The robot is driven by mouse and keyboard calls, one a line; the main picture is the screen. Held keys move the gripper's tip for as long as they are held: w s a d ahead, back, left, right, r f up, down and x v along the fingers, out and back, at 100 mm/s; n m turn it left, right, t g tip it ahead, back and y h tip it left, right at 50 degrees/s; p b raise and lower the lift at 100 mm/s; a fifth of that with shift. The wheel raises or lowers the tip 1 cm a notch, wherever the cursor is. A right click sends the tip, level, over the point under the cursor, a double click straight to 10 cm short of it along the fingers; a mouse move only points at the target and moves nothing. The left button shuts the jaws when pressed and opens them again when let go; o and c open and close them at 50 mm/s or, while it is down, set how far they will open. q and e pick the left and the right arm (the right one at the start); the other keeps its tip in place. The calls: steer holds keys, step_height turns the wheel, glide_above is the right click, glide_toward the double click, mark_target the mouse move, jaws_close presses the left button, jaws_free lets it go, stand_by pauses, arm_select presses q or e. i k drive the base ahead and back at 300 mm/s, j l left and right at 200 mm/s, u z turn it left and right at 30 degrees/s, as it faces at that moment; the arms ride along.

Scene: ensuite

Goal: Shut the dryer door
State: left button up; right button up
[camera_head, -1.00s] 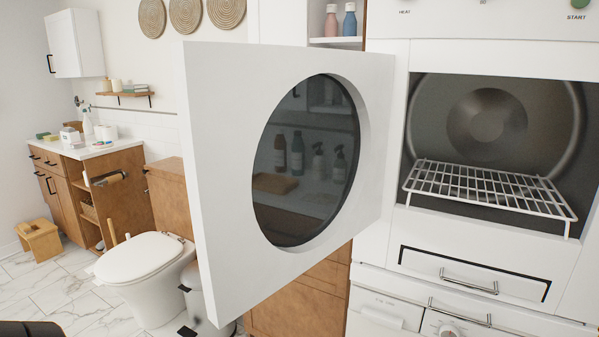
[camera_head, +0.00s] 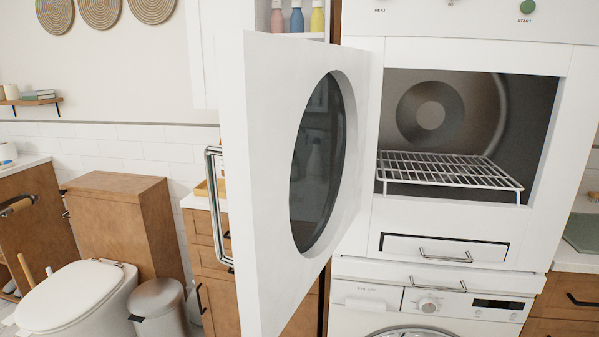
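The white dryer door (camera_head: 262,190) with its round dark window (camera_head: 318,165) stands wide open, swung out to the left of the dryer. A long metal handle (camera_head: 214,205) shows on the outer face at its free left edge. The dryer opening (camera_head: 545,125) is uncovered and shows a dark drum back and a wire rack (camera_head: 450,170) inside. Neither of my grippers is in view.
Below the dryer is a drawer (camera_head: 440,250) with a bar handle, above a washing machine (camera_head: 430,303). A toilet (camera_head: 80,300), a bin (camera_head: 157,308) and wooden cabinets (camera_head: 120,215) stand at the left. A shelf with bottles (camera_head: 297,17) is behind the door.

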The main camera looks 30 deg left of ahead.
mark_target(293, 111)
steer(key=k+j+z, duration=0.2)
steer(key=j, duration=0.7)
steer(key=i+j, duration=0.1)
steer(key=j, duration=0.2)
steer(key=i+j+z, duration=0.1)
steer(key=j, duration=0.2)
steer(key=i+j, duration=0.1)
steer(key=j, duration=0.35)
steer(key=k+u, duration=0.3)
steer(key=i, duration=0.1)
